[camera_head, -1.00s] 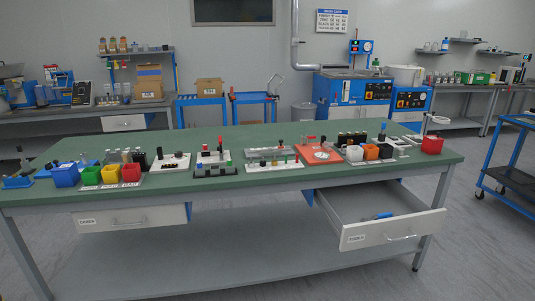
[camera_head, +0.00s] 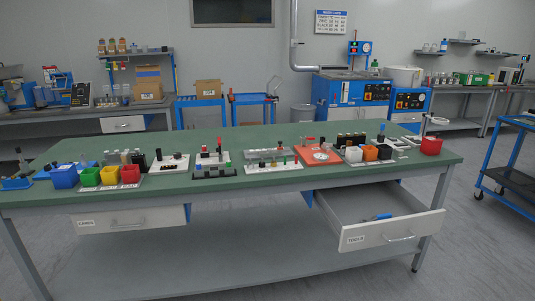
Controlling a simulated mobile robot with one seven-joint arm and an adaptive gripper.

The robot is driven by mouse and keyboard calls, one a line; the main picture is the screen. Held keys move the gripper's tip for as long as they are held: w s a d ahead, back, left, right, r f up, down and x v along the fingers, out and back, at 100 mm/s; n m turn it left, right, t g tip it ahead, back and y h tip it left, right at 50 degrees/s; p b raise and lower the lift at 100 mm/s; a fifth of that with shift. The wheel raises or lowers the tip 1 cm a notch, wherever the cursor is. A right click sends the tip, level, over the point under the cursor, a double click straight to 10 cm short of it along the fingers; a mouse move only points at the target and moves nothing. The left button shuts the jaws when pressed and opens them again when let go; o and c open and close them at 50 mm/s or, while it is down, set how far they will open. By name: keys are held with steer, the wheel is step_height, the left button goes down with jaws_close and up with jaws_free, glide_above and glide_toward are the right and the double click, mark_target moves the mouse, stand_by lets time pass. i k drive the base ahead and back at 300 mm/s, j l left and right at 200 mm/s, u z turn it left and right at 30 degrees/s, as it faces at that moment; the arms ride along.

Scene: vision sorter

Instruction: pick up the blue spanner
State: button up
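A small blue tool (camera_head: 380,217), which looks like the blue spanner, lies inside the open drawer (camera_head: 393,236) under the right part of the green workbench. The drawer front carries a label that seems to read "TOOLS". The tool is small in the picture, and its exact shape is hard to make out. My gripper and arm are not in view.
The green bench top (camera_head: 215,211) holds coloured bins (camera_head: 109,175), racks, a red plate (camera_head: 320,156) and a red bin (camera_head: 431,146). A second drawer (camera_head: 133,219) at the left is shut. A blue cart (camera_head: 510,170) stands at right. Floor before the bench is clear.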

mark_target(380, 216)
steer(key=i+z, duration=0.15)
steer(key=z, duration=0.55)
steer(key=i+z, duration=0.2)
steer(key=i, duration=0.2)
steer(key=i+j+z, duration=0.2)
steer(key=i, duration=0.25)
steer(key=i+j+z, duration=0.15)
steer(key=i, duration=0.25)
steer(key=i+j, duration=0.15)
steer(key=i, duration=0.2)
steer(key=i+j, duration=0.2)
steer(key=i, duration=0.15)
